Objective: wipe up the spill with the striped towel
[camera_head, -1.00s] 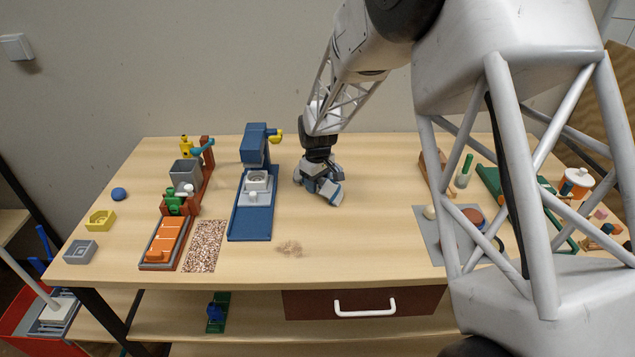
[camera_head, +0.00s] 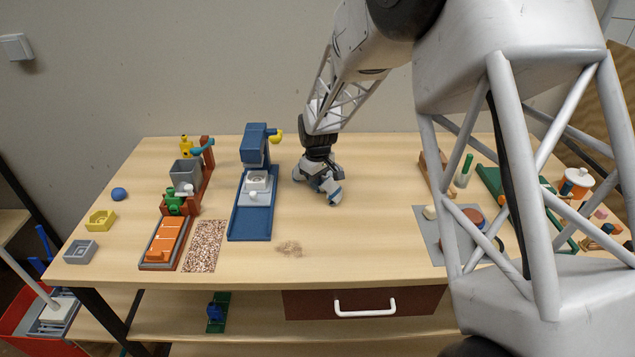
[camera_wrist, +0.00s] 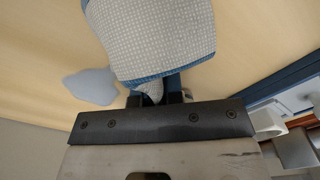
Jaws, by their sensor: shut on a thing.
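The towel (camera_wrist: 160,40) is pale grey with a fine woven check and a blue edge in the wrist view. My gripper (camera_wrist: 163,98) is shut on it, and the cloth spreads out beyond the fingers. In the head view my gripper (camera_head: 318,172) is low at the table's middle, with the bunched blue and white towel (camera_head: 331,188) below it. I cannot tell there whether the towel touches the table. A smooth blue-grey spill (camera_wrist: 92,87) lies on the wood beside the towel, left of the fingers in the wrist view. I cannot make this spill out in the head view.
A blue machine (camera_head: 251,215) stands just left of my gripper. A brownish speckled patch (camera_head: 289,248) lies nearer the front edge. A speckled mat (camera_head: 205,247) and an orange tray (camera_head: 165,242) are further left. A grey mat (camera_head: 437,246) lies right; the table between is clear.

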